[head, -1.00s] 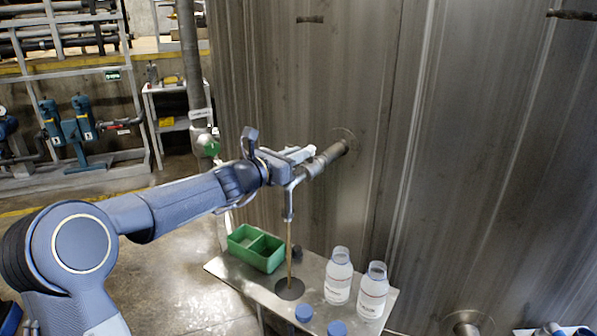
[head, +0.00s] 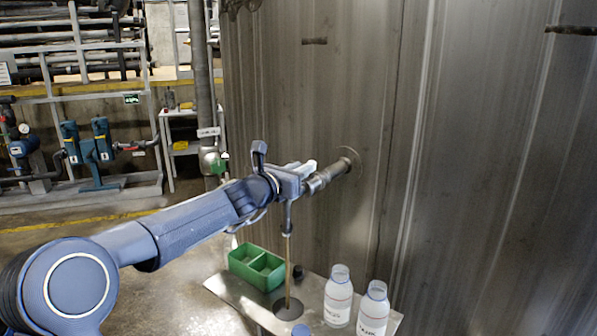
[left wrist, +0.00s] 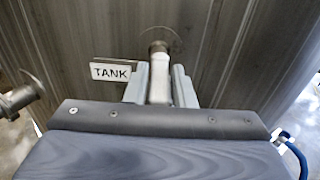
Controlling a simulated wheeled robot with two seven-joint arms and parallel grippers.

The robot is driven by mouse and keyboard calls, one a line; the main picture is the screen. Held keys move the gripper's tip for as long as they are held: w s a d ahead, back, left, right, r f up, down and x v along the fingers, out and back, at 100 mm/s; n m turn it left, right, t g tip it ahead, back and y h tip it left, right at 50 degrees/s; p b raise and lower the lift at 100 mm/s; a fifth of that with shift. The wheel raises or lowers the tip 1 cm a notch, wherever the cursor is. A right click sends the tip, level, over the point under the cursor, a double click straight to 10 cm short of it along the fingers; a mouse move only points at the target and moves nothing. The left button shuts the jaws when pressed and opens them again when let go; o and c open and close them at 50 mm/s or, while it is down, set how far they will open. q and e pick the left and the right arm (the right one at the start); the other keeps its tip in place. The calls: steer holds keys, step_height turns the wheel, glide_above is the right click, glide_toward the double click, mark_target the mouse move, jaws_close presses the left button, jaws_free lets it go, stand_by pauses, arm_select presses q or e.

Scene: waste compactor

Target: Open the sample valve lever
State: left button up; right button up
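The sample valve sits on a pipe (head: 335,172) that comes out of the steel tank wall. Its spout (head: 287,218) points down, and a thin brown stream (head: 288,262) runs from it into a dark round drain (head: 287,308). My left gripper (head: 305,172) is at the valve. In the left wrist view its two grey fingers (left wrist: 161,85) close on both sides of a pale grey part in line with the pipe (left wrist: 158,48), which looks like the lever. The lever is mostly hidden in the head view. My right gripper is not in view.
A metal shelf (head: 232,290) under the spout holds a green divided tray (head: 257,267) and two clear bottles with white labels (head: 339,295) (head: 373,310). A blue cap (head: 302,330) lies at the front. A TANK sign (left wrist: 111,71) is beside the pipe.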

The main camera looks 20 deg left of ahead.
arm_select(q)
steer(key=shift+o, duration=1.4)
steer(key=shift+s, duration=0.1)
steer(key=v, duration=0.7)
steer(key=shift+s+b, duration=0.3)
steer(key=shift+b, duration=0.1)
